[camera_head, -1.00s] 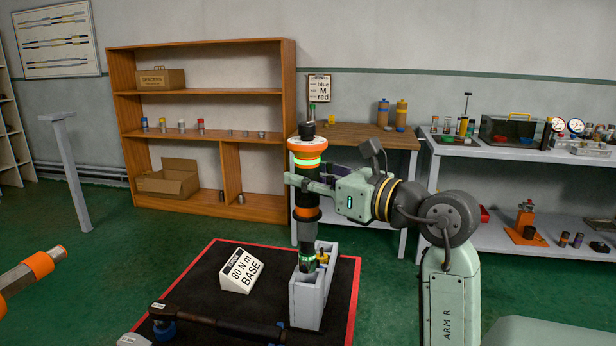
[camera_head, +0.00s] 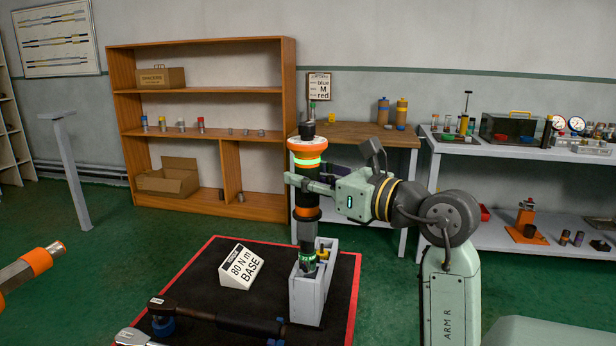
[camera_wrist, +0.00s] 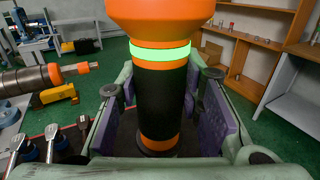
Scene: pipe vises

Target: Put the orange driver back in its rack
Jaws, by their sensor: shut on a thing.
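The orange and black driver (camera_head: 307,190) stands upright in my gripper (camera_head: 312,188), with a lit green band near its top. My gripper is shut on its dark middle section, and the wrist view shows the driver (camera_wrist: 162,100) between the two purple-padded fingers (camera_wrist: 165,115). Its lower end, with a green ring, is at the grey rack (camera_head: 308,298) on the black mat. The tip is hidden behind the rack's wall, so I cannot tell how deep it sits. A small yellow-topped item (camera_head: 323,253) is beside it in the rack.
A white "80 N m BASE" sign (camera_head: 241,267) stands left of the rack on the red-edged mat (camera_head: 195,285). A long dark torque wrench (camera_head: 220,318) lies in front. An orange-collared pipe (camera_head: 30,268) juts in at the left. A wooden bench (camera_head: 350,132) stands behind.

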